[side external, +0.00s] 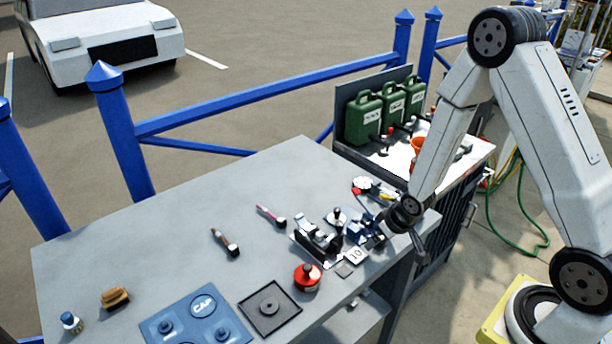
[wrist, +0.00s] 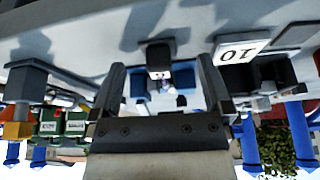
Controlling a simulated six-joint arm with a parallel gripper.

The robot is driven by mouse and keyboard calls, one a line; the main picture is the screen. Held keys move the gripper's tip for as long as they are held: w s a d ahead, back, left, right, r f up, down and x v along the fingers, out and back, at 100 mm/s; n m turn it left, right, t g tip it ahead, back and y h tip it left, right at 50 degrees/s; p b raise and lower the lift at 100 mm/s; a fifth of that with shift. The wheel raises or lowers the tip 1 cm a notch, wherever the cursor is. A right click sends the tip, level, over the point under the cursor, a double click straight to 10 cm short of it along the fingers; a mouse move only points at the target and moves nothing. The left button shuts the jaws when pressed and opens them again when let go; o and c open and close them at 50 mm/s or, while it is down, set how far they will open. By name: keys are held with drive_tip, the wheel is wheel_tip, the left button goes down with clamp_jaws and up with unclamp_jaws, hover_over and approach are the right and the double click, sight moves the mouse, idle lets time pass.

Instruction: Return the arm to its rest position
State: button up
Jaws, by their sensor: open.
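My arm reaches in from the right and my gripper (side external: 376,238) is low at the right end of the grey workbench (side external: 150,230). In the wrist view, which looks upside down, the two dark fingers of my gripper (wrist: 162,75) stand apart. A blue fixture (wrist: 187,78) with a black and white part (wrist: 160,62) shows beyond and between them. I cannot tell whether the fingers touch it. Nothing is clearly held. The blue fixture is partly hidden by my gripper in the side view.
A clamp-like metal fixture (side external: 316,240), a card marked 10 (side external: 355,256) and a red round container (side external: 307,277) are close by. A blue CAP tray (side external: 180,325), black square tray (side external: 270,307) and brushes lie left. Green cans (side external: 363,118) stand behind. Open air is above.

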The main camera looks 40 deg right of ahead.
drive_tip(key=shift+a+r, duration=0.25)
drive_tip(key=shift+r, duration=0.6)
drive_tip(key=s+a+r+g, duration=0.1)
drive_tip(key=s+a+r, duration=0.2)
drive_tip(key=r, duration=0.3)
drive_tip(key=s+a+r, duration=0.4)
drive_tip(key=s+r, duration=0.1)
drive_tip(key=r, duration=0.2)
drive_tip(key=shift+s+r+n+g, duration=0.15)
drive_tip(key=shift+s+n+g, duration=0.15)
drive_tip(key=shift+g, duration=0.1)
drive_tip(key=shift+w, duration=0.1)
